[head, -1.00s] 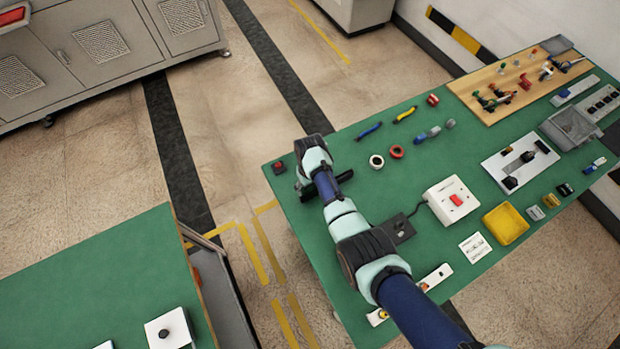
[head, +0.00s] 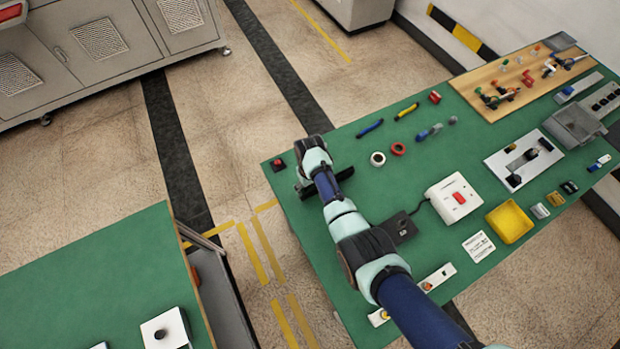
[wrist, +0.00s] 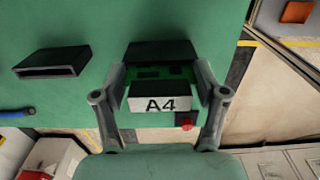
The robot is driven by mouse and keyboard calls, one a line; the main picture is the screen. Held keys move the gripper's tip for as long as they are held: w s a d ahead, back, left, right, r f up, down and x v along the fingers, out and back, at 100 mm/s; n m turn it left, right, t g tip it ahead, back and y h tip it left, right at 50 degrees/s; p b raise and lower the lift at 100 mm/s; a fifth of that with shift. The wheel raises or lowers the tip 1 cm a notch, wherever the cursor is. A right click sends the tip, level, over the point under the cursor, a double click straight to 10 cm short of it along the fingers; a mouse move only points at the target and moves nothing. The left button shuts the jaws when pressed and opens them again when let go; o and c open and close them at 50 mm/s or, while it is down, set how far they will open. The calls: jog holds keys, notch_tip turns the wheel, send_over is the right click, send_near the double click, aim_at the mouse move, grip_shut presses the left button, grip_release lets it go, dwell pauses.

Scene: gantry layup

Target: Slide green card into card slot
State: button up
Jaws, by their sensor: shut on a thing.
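The green card (wrist: 150,73) carries a white label marked "A4" (wrist: 160,104) on its near end. My gripper (wrist: 161,82) is shut on the card, one finger on each side. A black slot housing (wrist: 160,51) lies straight ahead of the card in the wrist view. The card's far edge meets or passes under the housing's front; how deep it sits inside is hidden. In the head view my gripper is at the left end of the green table (head: 345,250), and my arm hides the card.
A second black housing with an open mouth (wrist: 50,63) lies to the left in the wrist view. A red button (wrist: 185,122) is close by the right finger. The white box with a red switch (head: 453,198) and yellow tray (head: 509,222) stand farther right.

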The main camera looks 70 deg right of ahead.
jog(key=shift+f+b, duration=0.3)
jog(key=shift+f, duration=0.15)
jog(key=o, duration=1.4)
jog(key=shift+r, duration=0.1)
notch_tip(320, 180, up, 12)
